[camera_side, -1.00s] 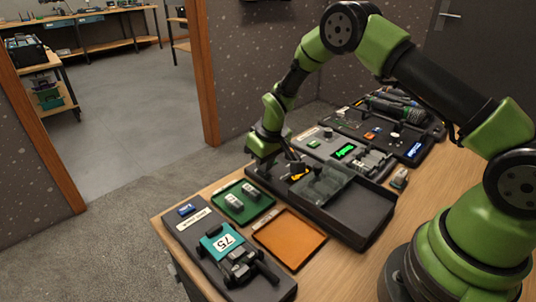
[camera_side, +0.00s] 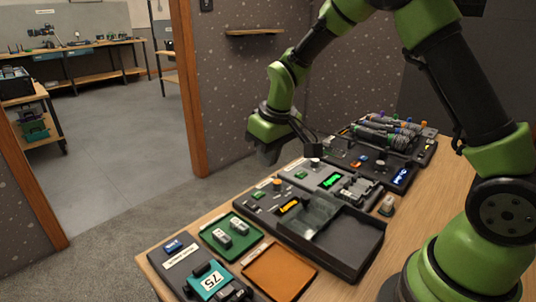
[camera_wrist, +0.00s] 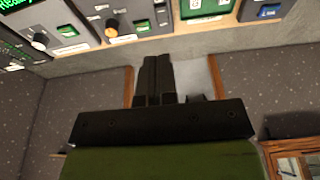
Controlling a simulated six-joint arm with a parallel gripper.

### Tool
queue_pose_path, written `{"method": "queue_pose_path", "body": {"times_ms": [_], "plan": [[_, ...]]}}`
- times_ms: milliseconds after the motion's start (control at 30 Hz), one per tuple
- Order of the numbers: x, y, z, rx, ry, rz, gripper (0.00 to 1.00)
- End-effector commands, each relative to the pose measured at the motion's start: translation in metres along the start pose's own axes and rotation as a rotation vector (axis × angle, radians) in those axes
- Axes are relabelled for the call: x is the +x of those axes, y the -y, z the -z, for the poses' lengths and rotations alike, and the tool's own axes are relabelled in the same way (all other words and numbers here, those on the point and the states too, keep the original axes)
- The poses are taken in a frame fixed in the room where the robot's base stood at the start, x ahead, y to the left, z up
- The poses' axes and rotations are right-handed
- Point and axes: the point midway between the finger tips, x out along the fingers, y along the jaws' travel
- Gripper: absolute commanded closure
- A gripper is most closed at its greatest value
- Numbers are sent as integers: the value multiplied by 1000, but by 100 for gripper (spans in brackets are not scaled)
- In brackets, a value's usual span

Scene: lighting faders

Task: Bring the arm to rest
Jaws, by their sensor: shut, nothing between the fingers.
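My gripper (camera_side: 283,150) hangs in the air above the back edge of the table, clear of the devices below it. In the wrist view my gripper (camera_wrist: 158,62) has its two dark fingers close together, with nothing between them. Below it in the side view is a dark panel with an orange lit display (camera_side: 289,206) and an orange knob (camera_side: 277,184). The orange knob also shows in the wrist view (camera_wrist: 112,27). My arm is raised and bent over the table.
A green tray (camera_side: 212,246) holding two small modules and an empty orange tray (camera_side: 278,273) lie at the front. A dark bin (camera_side: 352,250) stands right of the panel. Another panel has a green display (camera_side: 331,181). Cables and tools (camera_side: 390,133) lie at the back. A wall shelf (camera_side: 254,32) is behind the arm.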

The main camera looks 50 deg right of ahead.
Motion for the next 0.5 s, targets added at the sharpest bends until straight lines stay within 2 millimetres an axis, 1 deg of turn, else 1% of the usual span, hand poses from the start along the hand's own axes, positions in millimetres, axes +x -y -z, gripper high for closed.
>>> {"method": "queue_pose_path", "body": {"times_ms": [233,300,367,467,500], "plan": [[-1,0,0,1,-1,0,100],[-6,1,0,6,-9,2,100],[-18,2,-2,18,-23,5,100],[-49,6,-9,55,-62,16,100],[-65,9,-14,75,-81,24,100]]}}
